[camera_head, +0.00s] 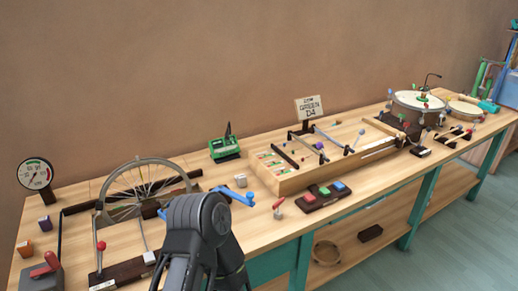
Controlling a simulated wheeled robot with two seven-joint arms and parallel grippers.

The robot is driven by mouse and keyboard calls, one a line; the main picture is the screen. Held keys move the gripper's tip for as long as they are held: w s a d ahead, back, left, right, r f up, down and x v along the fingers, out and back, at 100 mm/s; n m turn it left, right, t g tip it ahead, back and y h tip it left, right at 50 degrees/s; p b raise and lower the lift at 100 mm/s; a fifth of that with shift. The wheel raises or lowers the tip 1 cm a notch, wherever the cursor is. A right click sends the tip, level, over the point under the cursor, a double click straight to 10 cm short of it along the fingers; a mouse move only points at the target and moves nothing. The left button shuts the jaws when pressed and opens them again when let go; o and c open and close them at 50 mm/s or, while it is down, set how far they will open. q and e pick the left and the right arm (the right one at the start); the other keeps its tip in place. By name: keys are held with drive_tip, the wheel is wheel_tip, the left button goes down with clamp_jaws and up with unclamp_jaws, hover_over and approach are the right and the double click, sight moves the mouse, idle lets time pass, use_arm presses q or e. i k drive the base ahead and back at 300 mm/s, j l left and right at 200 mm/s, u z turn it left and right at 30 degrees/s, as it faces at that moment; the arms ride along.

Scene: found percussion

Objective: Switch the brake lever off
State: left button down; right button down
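A bicycle-like spoked wheel (141,191) stands in a dark frame on the left of the bench. In front of it, a lever with a red knob (101,246) stands nearly upright on a dark base with a pale label (103,286). A second thin rod ends at a pale block (149,258) on the same base. I cannot read which lever is the brake lever. A dark grey arm of mine, which looks like the left, rises from the bottom and hides part of the bench right of the base. Its fingers cannot be made out. My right gripper is out of view.
A grey box with a red handle (45,268) is at the lower left. A gauge (36,174) stands behind it. A blue bent bar (237,195) shows beside my arm. Farther right are a button pad (324,195), a stringed board and drums (419,103).

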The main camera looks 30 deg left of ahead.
sight(101, 247)
drive_tip(key=u, duration=2.15)
drive_tip(key=k+l, duration=0.1)
drive_tip(key=k+z, duration=0.05)
